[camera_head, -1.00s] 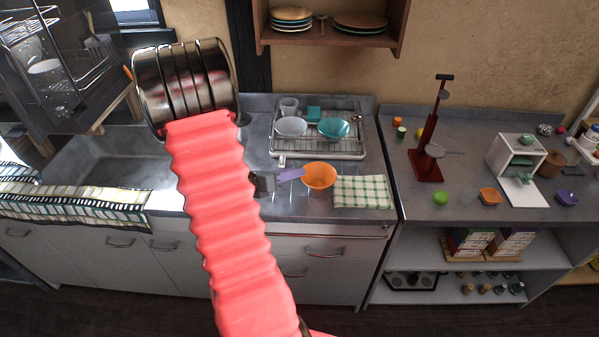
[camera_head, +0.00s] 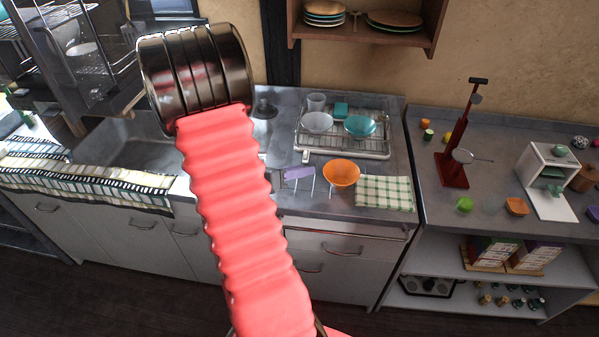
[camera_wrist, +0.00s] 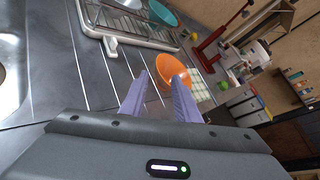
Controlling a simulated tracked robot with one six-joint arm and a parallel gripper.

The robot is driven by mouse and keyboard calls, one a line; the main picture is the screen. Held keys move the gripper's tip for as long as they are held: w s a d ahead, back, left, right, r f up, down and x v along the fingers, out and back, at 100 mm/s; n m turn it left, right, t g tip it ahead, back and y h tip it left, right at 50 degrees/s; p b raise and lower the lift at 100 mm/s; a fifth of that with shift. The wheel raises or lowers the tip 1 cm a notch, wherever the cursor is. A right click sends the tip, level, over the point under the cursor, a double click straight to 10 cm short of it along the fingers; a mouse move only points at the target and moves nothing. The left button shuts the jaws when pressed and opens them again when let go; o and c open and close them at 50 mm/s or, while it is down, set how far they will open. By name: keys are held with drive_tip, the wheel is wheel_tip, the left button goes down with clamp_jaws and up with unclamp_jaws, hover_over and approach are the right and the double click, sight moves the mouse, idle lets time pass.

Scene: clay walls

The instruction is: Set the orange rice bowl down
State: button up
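The orange rice bowl (camera_head: 341,175) stands upright on the metal counter (camera_head: 330,202), just left of a green checked cloth (camera_head: 386,193). My gripper (camera_head: 299,173) shows as lilac fingers left of the bowl, with a small gap between them in the head view. In the wrist view the two fingers (camera_wrist: 160,84) are spread apart with nothing between them. The bowl (camera_wrist: 173,68) lies just beyond the fingertips there, and its lower part is partly covered by a finger. The rest of my gripper is mostly hidden behind my arm in the head view.
A dish rack (camera_head: 345,147) with a white bowl (camera_head: 317,122) and a teal bowl (camera_head: 361,126) stands behind the orange bowl. The sink (camera_head: 125,147) is at the left. A dark red stand (camera_head: 454,160) is on the right-hand counter. A wooden shelf (camera_head: 366,42) hangs above.

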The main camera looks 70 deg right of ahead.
idle(0.4)
drive_tip(key=w+a+r+m+t+y, duration=0.4)
drive_tip(key=a+r+m, duration=0.1)
drive_tip(key=a, duration=1.1)
drive_tip(key=w+a+r+m+t+y, duration=0.3)
drive_tip(key=a+r+m, duration=0.3)
drive_tip(key=a, duration=0.9)
drive_tip(key=w+a+r+m+t+y, duration=0.4)
drive_tip(key=w+a+r+m+t, duration=0.1)
drive_tip(key=a, duration=1.1)
drive_tip(key=shift+a+r+m+t+y, duration=0.3)
drive_tip(key=shift+r+m+t, duration=0.3)
drive_tip(key=shift+r+m, duration=0.15)
